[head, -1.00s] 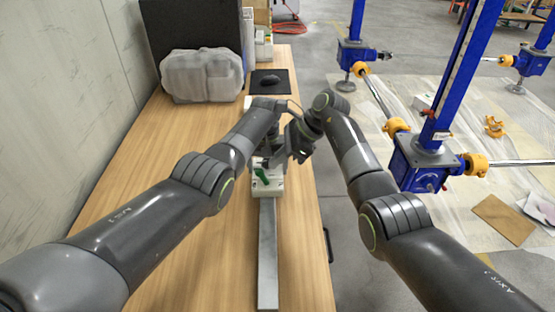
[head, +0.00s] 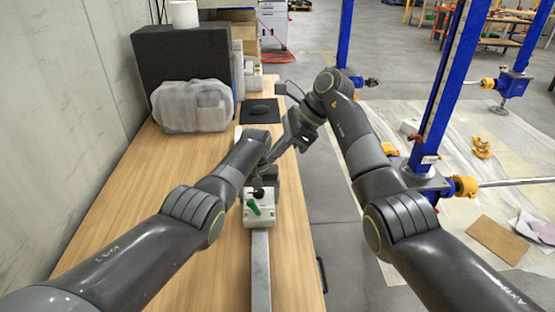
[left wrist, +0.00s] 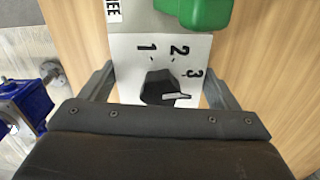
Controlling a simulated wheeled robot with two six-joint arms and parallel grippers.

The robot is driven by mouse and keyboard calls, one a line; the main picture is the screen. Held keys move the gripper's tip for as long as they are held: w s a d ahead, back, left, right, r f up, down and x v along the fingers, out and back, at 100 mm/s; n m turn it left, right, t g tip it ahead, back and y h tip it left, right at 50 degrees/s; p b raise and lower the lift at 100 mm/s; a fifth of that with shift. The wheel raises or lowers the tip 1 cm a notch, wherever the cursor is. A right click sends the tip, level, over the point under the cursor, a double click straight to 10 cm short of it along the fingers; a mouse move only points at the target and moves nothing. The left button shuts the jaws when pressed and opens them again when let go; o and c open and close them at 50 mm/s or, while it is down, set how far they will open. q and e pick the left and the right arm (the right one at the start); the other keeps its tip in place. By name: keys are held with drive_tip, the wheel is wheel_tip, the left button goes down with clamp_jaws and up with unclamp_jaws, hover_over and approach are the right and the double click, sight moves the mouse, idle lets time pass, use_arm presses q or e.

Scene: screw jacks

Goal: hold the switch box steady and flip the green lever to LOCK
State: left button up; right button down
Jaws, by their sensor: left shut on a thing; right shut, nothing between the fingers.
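The white switch box (head: 262,220) stands on the bench, at the far end of a grey metal bar. Its green lever (head: 253,207) slants on the near part of the box; no LOCK mark is readable. In the left wrist view, part of the green lever (left wrist: 205,12) shows at the top edge, beside the black knob (left wrist: 160,88) on the panel marked 1, 2, 3. My right gripper (head: 277,152) is shut and empty, above and beyond the box.
The grey bar (head: 260,275) runs from the box toward me. A grey wrapped bundle (head: 192,105), a black case (head: 185,60) and a mouse on a dark mat (head: 262,108) lie farther back. Blue screw jacks (head: 440,100) stand right of the bench. The bench left of the box is clear.

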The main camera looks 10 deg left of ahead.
use_arm(q)
drive_tip(key=o, duration=1.6)
